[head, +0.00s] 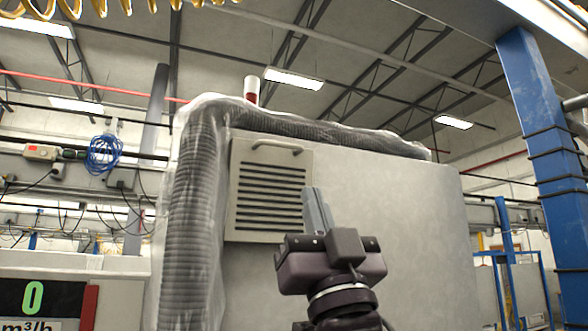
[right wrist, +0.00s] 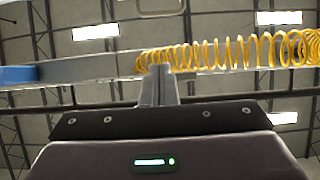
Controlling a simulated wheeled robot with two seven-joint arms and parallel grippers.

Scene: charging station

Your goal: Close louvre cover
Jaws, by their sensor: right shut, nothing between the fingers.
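The louvre cover (head: 268,190) is a beige panel with dark horizontal slots on the front of a large grey cabinet (head: 400,215). A curved handle (head: 277,146) sits at its top edge. The cover looks upright and close to the cabinet face; I cannot tell whether it is fully flush. My right gripper (head: 318,211) is shut and empty, pointing up in front of the cover's lower right edge and overlapping it in the head view. I cannot tell whether it touches the cover. The right wrist view shows the shut fingers (right wrist: 158,85) but no cover. My left gripper is not in view.
A thick wrapped corrugated hose (head: 190,215) runs up the cabinet's left side and along its top. A blue pillar (head: 545,150) stands at right. A display reading 0 (head: 38,298) is at lower left. A yellow coiled hose (right wrist: 235,52) hangs overhead.

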